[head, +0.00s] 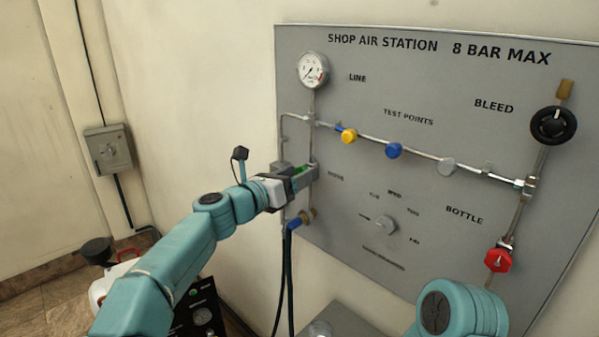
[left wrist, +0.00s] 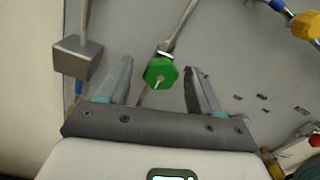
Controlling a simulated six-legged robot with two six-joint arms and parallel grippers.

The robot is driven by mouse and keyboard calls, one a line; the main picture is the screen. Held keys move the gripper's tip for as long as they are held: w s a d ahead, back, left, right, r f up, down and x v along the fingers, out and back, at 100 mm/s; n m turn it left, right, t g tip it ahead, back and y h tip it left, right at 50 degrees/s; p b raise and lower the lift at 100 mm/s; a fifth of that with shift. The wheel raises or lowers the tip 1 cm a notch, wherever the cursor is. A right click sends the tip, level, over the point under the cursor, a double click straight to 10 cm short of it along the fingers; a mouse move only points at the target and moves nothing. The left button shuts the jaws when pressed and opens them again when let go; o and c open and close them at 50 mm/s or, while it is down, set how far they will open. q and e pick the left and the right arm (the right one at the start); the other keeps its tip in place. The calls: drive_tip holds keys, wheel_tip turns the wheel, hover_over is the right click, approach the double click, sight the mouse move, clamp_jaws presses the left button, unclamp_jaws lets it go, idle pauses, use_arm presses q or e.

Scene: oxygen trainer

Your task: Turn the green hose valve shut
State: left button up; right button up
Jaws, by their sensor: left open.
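The green hose valve (head: 299,170) is a small knob on the left pipe of the grey panel, partly hidden by my left gripper (head: 305,174) in the head view. In the left wrist view the green hose valve (left wrist: 160,74) shows as a faceted green knob with a pale centre pin. My left gripper (left wrist: 159,68) is open, with one finger on each side of the knob. Gaps show between the knob and both fingers. My right gripper is not in view; only a teal part of my right arm shows at the bottom right.
The panel (head: 300,90) also carries a gauge (head: 312,70), yellow (head: 348,135) and blue (head: 393,151) test points, a black bleed knob (head: 553,125) and a red bottle knob (head: 497,260). A grey block (left wrist: 77,57) stands close left of my left fingers. A dark hose (head: 287,280) hangs below.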

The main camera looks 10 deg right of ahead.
use_arm(q)
drive_tip(key=shift+d, duration=0.15)
drive_tip(key=shift+c, duration=1.2)
drive_tip(key=c, duration=0.8)
